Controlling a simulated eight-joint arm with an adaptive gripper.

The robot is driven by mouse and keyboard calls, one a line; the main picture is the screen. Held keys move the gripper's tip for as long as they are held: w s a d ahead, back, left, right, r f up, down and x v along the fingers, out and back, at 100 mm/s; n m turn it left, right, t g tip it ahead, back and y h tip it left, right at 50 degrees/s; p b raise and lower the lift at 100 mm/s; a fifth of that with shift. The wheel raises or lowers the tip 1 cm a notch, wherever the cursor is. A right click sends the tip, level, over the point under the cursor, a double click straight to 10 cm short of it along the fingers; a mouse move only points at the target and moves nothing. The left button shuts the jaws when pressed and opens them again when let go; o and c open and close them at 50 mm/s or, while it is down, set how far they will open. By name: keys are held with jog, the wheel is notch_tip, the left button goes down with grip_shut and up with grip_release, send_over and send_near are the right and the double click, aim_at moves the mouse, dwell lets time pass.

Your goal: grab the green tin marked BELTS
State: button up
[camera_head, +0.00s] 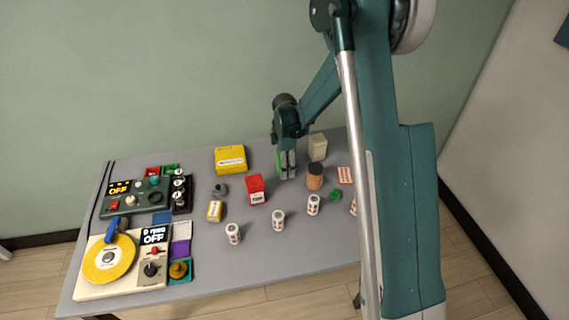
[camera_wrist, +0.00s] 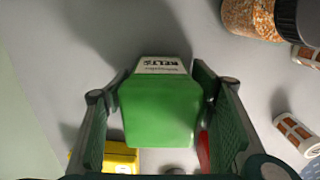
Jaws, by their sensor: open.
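The green tin (camera_wrist: 158,110) has a white label reading BELTS at its far edge in the wrist view. It stands between the two open fingers of my gripper (camera_wrist: 165,125), with a narrow gap visible on either side. In the head view my gripper (camera_head: 287,164) is low over the back of the table, and a strip of the green tin (camera_head: 279,163) shows beside the fingers. Most of the tin is hidden there by the gripper.
A red box (camera_head: 256,190), an orange-brown jar (camera_head: 315,177) and a beige box (camera_head: 317,148) stand close around the gripper. A yellow box (camera_head: 230,159) is to the left. Devices crowd the table's left side.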

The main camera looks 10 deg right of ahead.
jog(key=c, duration=1.1)
jog(key=shift+c, duration=0.2)
jog(key=shift+r+p, duration=0.9)
jog(key=shift+r, duration=4.1)
